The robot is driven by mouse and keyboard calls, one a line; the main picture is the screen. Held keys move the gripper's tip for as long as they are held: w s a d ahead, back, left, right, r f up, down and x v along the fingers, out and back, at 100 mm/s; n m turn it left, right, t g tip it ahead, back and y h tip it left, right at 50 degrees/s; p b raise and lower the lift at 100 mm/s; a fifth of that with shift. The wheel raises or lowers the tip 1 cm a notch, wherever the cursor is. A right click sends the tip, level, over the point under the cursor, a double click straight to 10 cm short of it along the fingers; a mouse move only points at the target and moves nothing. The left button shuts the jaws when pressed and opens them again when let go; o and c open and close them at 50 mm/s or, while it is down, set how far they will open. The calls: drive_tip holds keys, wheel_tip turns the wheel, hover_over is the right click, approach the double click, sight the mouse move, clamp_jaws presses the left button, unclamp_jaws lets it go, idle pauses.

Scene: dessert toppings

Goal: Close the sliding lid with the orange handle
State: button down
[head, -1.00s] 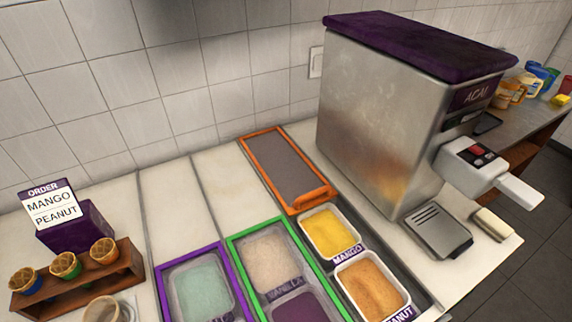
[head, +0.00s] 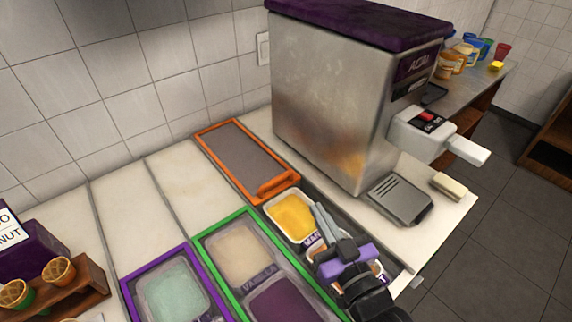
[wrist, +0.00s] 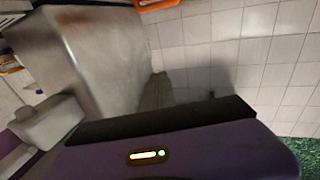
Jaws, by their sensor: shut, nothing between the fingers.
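The sliding lid (head: 240,155) is a grey panel in an orange frame, in the head view, left of the steel machine. Its orange handle (head: 277,184) is on the near edge. The lid is slid to the back, and the mango tub (head: 291,215) lies uncovered in front of it. My gripper (head: 321,212) is shut and empty, above the mango and peanut tubs, to the right of and nearer than the handle, not touching it. It hides most of the peanut tub. In the wrist view a bit of orange (wrist: 152,5) shows at the top edge.
The steel acai machine (head: 345,100) stands right of the lid, with a drip tray (head: 400,200) in front. Green-framed (head: 225,265) and purple-framed (head: 135,292) lids cover the tubs to the left. A wooden cone holder (head: 75,290) is at lower left.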

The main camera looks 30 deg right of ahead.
drive_tip(key=w+d+r+g+b, duration=0.1)
drive_tip(key=w+d+r+g, duration=0.15)
drive_tip(key=w, duration=0.85)
drive_tip(key=w+d+r+g, duration=0.2)
drive_tip(key=w+r+g, duration=0.1)
drive_tip(key=w, duration=0.8)
drive_tip(key=w+d+r+g+b, duration=0.1)
drive_tip(key=w+d+r+g, duration=0.15)
drive_tip(key=w, duration=0.85)
drive_tip(key=n+g+y+p, duration=0.1)
drive_tip(key=n+g+y, duration=0.1)
drive_tip(key=g, duration=0.4)
hover_over(280, 170)
wheel_tip(280, 170, down, 16)
drive_tip(key=shift+r, duration=0.15)
drive_tip(key=shift+s, duration=0.1)
drive_tip(key=shift+s+d+f+p, duration=0.1)
drive_tip(key=shift+s+f+p, duration=0.1)
drive_tip(key=shift+s+p, duration=0.45)
drive_tip(key=shift+s+f+p, duration=0.15)
drive_tip(key=shift+s+p, duration=0.15)
drive_tip(key=shift+s, duration=0.65)
drive_tip(key=shift+s+f, duration=0.1)
drive_tip(key=shift+s, duration=0.15)
